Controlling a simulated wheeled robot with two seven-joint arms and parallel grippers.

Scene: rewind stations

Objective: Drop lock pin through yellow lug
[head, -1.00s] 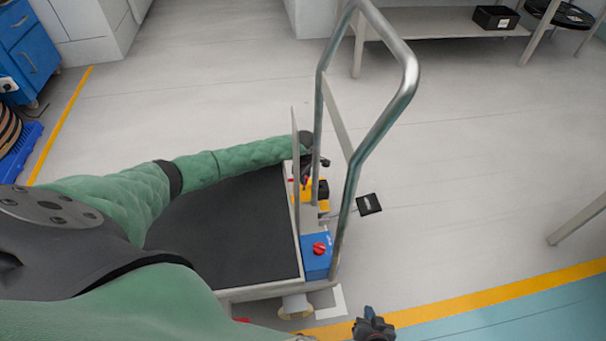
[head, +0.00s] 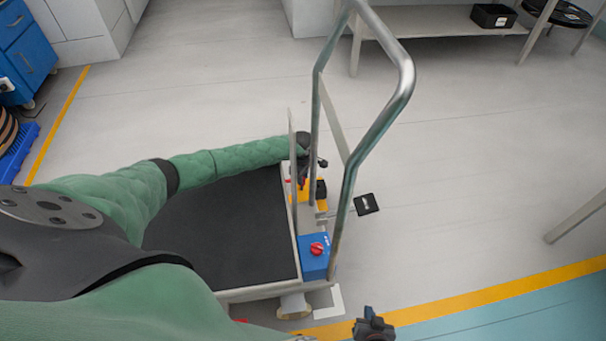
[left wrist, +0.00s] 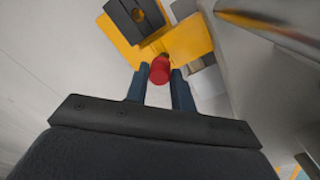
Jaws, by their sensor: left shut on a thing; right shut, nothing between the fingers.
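The lock pin's red head (left wrist: 160,70) shows between the fingertips of my left gripper (left wrist: 160,88) in the left wrist view. The gripper is shut on it. The yellow lug (left wrist: 186,42) lies just beyond the pin; whether the pin's tip is inside it is hidden. In the head view the yellow lug (head: 312,194) is at the far end of the cart, and my left gripper (head: 303,178) is right above it. My right gripper (head: 372,318) is at the bottom edge, shut and empty, away from the lug.
The cart's dark deck (head: 220,235) has an upright metal handle (head: 385,115) beside the lug. A blue box with a red knob (head: 316,250) sits at the cart's near corner. A black pad (head: 366,204) lies on the floor to the right.

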